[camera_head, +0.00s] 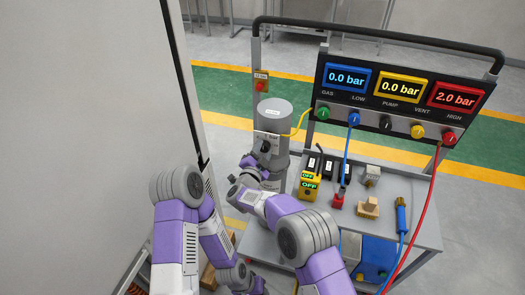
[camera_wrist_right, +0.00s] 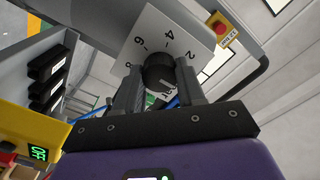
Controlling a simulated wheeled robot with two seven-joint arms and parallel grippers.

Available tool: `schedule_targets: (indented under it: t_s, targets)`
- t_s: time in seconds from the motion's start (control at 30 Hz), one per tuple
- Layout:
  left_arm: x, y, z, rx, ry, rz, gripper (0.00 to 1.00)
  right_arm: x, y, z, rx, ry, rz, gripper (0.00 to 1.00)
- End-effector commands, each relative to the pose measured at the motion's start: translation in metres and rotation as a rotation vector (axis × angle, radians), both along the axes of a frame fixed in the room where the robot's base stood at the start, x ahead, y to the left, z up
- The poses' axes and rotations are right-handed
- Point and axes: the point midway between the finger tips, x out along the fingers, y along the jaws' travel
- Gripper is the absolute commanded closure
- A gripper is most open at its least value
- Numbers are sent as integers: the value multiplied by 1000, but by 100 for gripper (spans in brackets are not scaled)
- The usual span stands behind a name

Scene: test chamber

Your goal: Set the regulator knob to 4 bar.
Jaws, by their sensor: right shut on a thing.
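The black regulator knob (camera_wrist_right: 158,72) sits on a white dial plate (camera_wrist_right: 180,28) marked 2, 4, 6 and 8. The plate is tilted in the right wrist view, and I cannot clearly read where the knob points. In the head view the knob (camera_head: 265,146) is on the front of a grey cylinder (camera_head: 274,112). My right gripper (camera_wrist_right: 159,84) is shut on the knob, one finger on each side. My left arm comes down at the lower left of the head view; its fingers do not show. The panel displays (camera_head: 400,87) read 0.0, 0.0 and 2.0 bar.
Hoses hang from the panel. A red stop button (camera_head: 261,86) is behind the cylinder. A large pale wall (camera_head: 85,120) bounds the left.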

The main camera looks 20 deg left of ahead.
Motion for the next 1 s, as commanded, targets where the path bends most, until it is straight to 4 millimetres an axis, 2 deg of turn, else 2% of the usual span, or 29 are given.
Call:
schedule_targets:
  t_s: [0.27, 0.43, 1.0]
  targets:
    - [0, 0, 3, 0, 0, 0, 57, 0, 0, 0, -43, 1, 0, 91]
    - [0, 0, 9, 0, 0, 0, 57, 0, 0, 1, -133, 5, 1, 91]
    - [0, 0, 36, 0, 0, 0, 57, 0, 0, 1, -653, 22, 1, 91]
